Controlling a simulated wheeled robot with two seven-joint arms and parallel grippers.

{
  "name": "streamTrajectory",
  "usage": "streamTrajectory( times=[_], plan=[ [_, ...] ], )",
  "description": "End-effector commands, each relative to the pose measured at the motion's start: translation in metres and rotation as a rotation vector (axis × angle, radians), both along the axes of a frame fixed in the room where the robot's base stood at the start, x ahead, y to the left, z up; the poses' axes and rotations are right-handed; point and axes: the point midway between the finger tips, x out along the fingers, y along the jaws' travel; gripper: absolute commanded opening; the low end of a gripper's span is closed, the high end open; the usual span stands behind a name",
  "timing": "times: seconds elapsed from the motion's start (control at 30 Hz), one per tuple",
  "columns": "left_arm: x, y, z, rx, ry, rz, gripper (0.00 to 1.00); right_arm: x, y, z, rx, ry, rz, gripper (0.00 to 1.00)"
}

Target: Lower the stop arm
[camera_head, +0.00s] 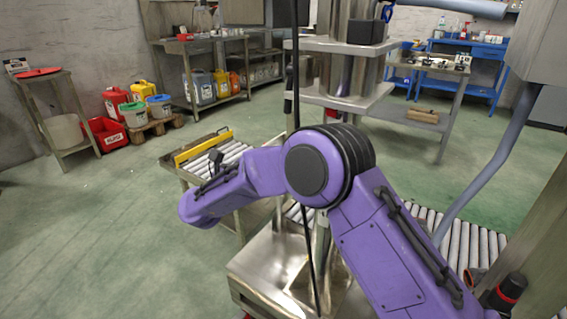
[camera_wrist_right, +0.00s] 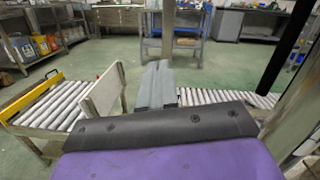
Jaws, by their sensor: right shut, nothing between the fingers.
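A yellow bar (camera_head: 203,147) runs along the far edge of a short roller conveyor (camera_head: 185,176). It also shows in the right wrist view (camera_wrist_right: 30,98) at the far left. I cannot tell whether this bar is the stop arm. A pale upright plate (camera_wrist_right: 103,92) stands beside the rollers, just left of my right gripper (camera_wrist_right: 157,72). My right gripper is shut and empty, pointing away over the conveyor area, with a gap to the plate in the picture. In the head view my purple right arm hides most of that gripper. My left gripper is not in view.
More rollers (camera_wrist_right: 225,97) run to the right of the gripper. A steel stand (camera_head: 340,95) rises behind my arm. A metal cabinet top (camera_head: 265,268) lies below it. Green floor (camera_head: 90,225) is free at left. Colored canisters (camera_head: 200,87) and workbenches stand farther back.

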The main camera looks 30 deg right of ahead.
Motion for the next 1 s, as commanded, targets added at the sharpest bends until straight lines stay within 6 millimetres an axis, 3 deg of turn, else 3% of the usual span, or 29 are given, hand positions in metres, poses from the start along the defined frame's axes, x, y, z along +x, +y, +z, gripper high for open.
streamTrajectory(
  times=[0.03, 0.13, 0.27, 0.7, 1.0],
  plan=[
    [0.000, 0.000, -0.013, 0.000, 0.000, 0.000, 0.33, 0.000, 0.001, 0.005, 0.052, -0.099, -0.027, 0.00],
    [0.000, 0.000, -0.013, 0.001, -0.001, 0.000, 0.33, 0.000, -0.003, 0.018, 0.099, -0.188, -0.053, 0.00],
    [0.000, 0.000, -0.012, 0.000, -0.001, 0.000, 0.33, 0.006, -0.021, 0.022, 0.102, -0.190, -0.056, 0.00],
    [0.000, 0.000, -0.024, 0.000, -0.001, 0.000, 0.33, 0.041, -0.107, 0.028, 0.098, -0.185, -0.054, 0.00],
    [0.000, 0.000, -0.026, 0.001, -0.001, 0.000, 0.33, 0.052, -0.130, 0.031, 0.096, -0.182, -0.051, 0.00]
  ],
)
